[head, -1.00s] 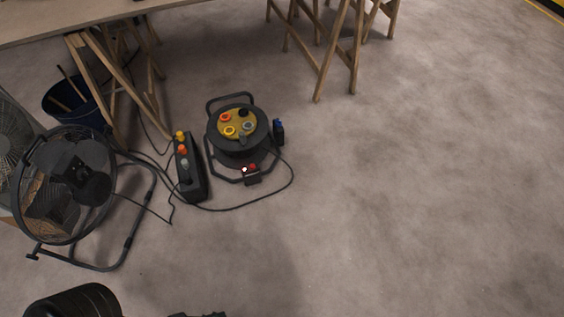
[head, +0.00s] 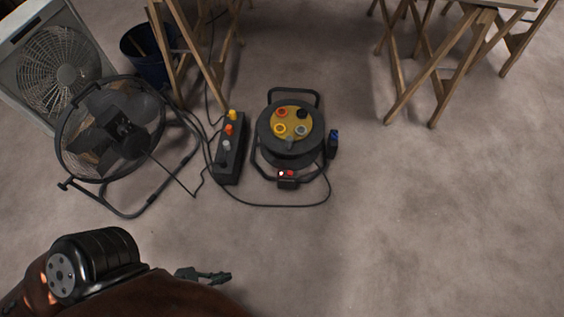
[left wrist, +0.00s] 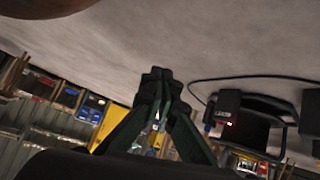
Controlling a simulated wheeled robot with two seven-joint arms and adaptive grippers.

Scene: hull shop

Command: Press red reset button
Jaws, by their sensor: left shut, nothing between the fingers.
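The red button (head: 291,173) is a small red spot on a black box (head: 287,183) at the front foot of a cable reel (head: 268,135). A small white spot sits just left of it. In the left wrist view the box (left wrist: 226,106) shows right of the fingers, with a faint red glow on it. My left gripper (head: 226,277) is in front of the reel, toward the lower left, apart from the box. In the left wrist view its dark fingers (left wrist: 157,78) are together and empty. My right gripper is out of view.
A black power strip (head: 234,160) with coloured plugs stands left of the reel. A floor fan (head: 120,132), a box fan (head: 55,65) and a blue bucket (head: 146,65) are further left. Wooden trestles (head: 440,72) stand behind. A cable (head: 270,206) loops before the reel; floor on the right is clear.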

